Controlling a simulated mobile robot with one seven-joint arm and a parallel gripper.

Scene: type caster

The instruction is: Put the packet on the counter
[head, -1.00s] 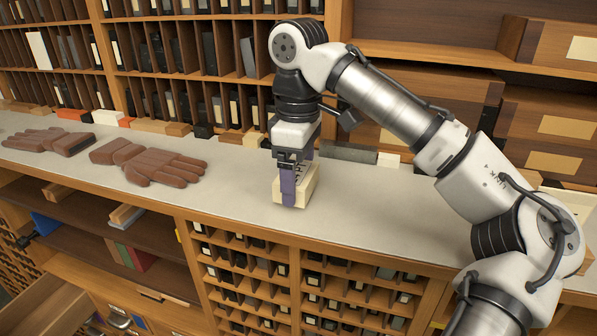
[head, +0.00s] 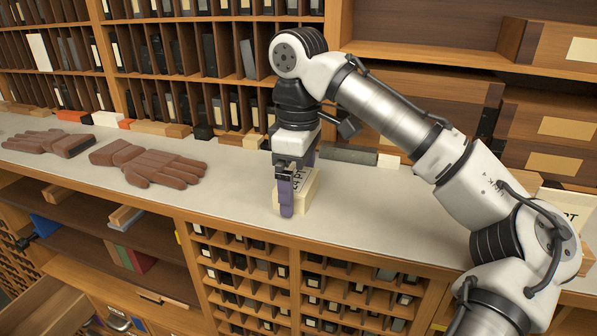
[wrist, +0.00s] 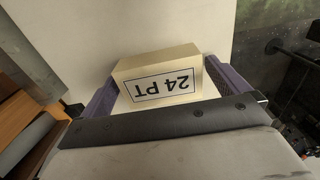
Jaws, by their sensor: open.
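The packet is a cream box marked "24 PT" (head: 306,191). In the head view it is at the counter (head: 235,196), partly hidden by my gripper, and looks to rest on the top near the front edge. My gripper (head: 296,200) points down over it with its purple fingers open. The near finger covers part of the packet. In the wrist view the packet (wrist: 160,82) lies between the two purple fingers. I cannot tell whether either finger touches it.
Brown wooden hand shapes (head: 155,163) lie on the counter to the left. A dark grey bar (head: 348,154) lies behind my gripper. A cream label-marked item (head: 566,212) is partly hidden behind my arm. The counter between the hands and packet is clear.

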